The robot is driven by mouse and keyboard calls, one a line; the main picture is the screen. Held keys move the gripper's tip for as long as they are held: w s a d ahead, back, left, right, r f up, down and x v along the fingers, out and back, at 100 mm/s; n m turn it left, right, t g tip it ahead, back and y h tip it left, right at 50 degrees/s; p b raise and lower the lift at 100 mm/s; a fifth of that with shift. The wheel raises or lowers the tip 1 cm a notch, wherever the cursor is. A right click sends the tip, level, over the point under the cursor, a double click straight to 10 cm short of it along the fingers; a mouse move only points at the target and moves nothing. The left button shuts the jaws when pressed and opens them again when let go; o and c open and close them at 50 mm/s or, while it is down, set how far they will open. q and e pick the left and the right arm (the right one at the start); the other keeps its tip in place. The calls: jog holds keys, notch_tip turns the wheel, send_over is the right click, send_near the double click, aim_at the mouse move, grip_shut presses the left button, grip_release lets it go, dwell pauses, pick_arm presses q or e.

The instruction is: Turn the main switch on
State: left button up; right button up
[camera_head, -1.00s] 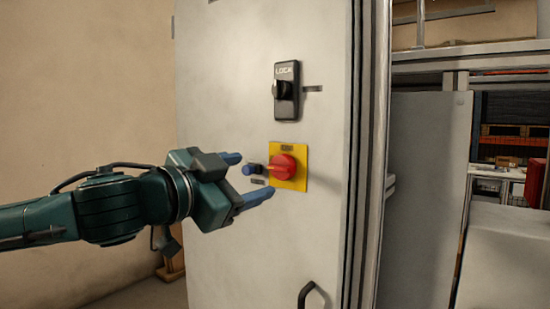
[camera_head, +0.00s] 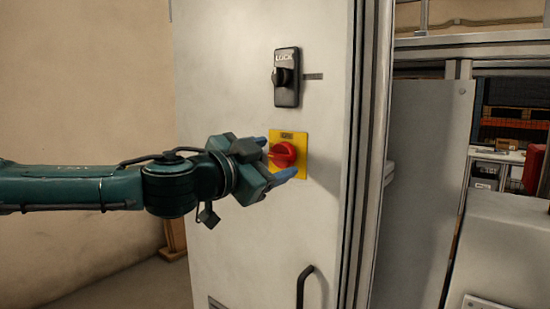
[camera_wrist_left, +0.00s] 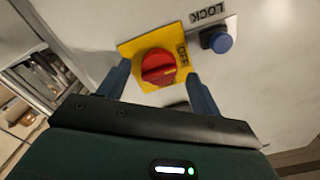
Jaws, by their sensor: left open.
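The main switch is a red rotary knob (camera_head: 284,155) on a yellow plate (camera_head: 302,138), mounted on a light grey cabinet door. In the left wrist view the red knob (camera_wrist_left: 158,67) has an "OFF" label (camera_wrist_left: 183,54) beside it on the yellow plate. My left gripper (camera_head: 274,159) is open, its two blue fingertips on either side of the knob. In the left wrist view my left gripper (camera_wrist_left: 160,82) shows one finger left and one right of the knob. I cannot tell whether either finger touches it. My right gripper is not in view.
A black lock handle (camera_head: 287,78) is above the switch. A black door handle (camera_head: 304,287) is lower on the cabinet door (camera_head: 225,60). Shelving stands at the right.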

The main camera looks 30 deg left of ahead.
pick_arm(q)
jog(key=shift+w+d, duration=0.15)
jog(key=shift+w, duration=0.55)
jog(key=shift+c, duration=0.4)
jog(key=c, duration=0.9)
